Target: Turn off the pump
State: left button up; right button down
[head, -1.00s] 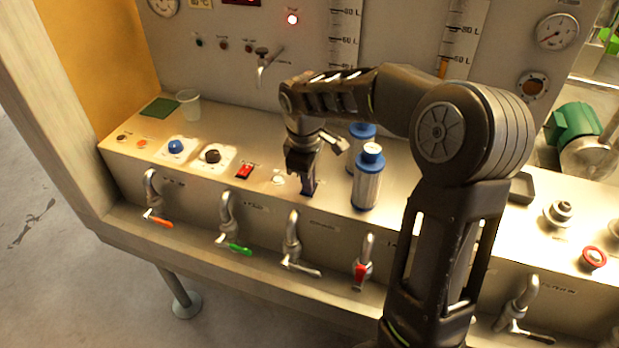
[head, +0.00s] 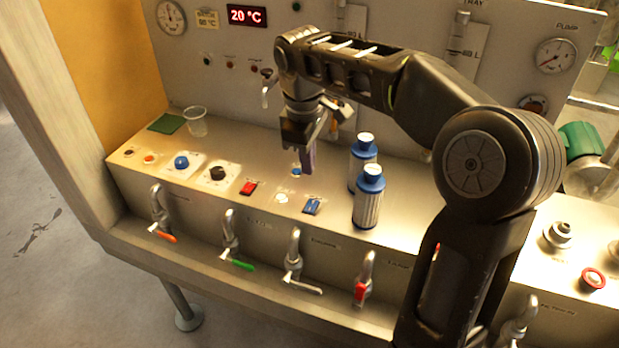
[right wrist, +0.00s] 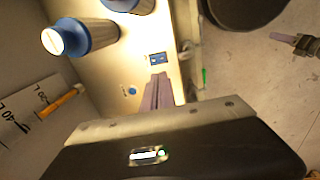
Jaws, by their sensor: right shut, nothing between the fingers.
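A blue rocker switch (head: 312,206) sits on the sloped console top, in front of two blue-and-white bottles; it also shows in the right wrist view (right wrist: 157,58). Its pressed side is too small to tell. A red rocker switch (head: 248,188) sits to its left. My right gripper (head: 307,168) is shut and empty, pointing down above the console just behind the blue switch and apart from it. Its fingers (right wrist: 157,82) point toward the blue switch in the right wrist view. A gauge (head: 556,56) on the back panel is labelled PUMP. My left gripper is not in view.
The bottles (head: 368,198) stand close to the right of my gripper. Blue (head: 181,162) and black (head: 217,173) knobs and a cup (head: 196,121) are at left. Several taps (head: 295,262) line the front face. My right arm hides part of the back panel.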

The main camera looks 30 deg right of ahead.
jog(key=shift+a+r, duration=0.1)
jog(key=shift+r, duration=0.45)
jog(key=shift+w+d+r+b, duration=0.2)
jog(key=shift+w+d+b, duration=0.15)
jog(key=shift+w+d, duration=0.25)
jog(key=shift+s+f, duration=0.1)
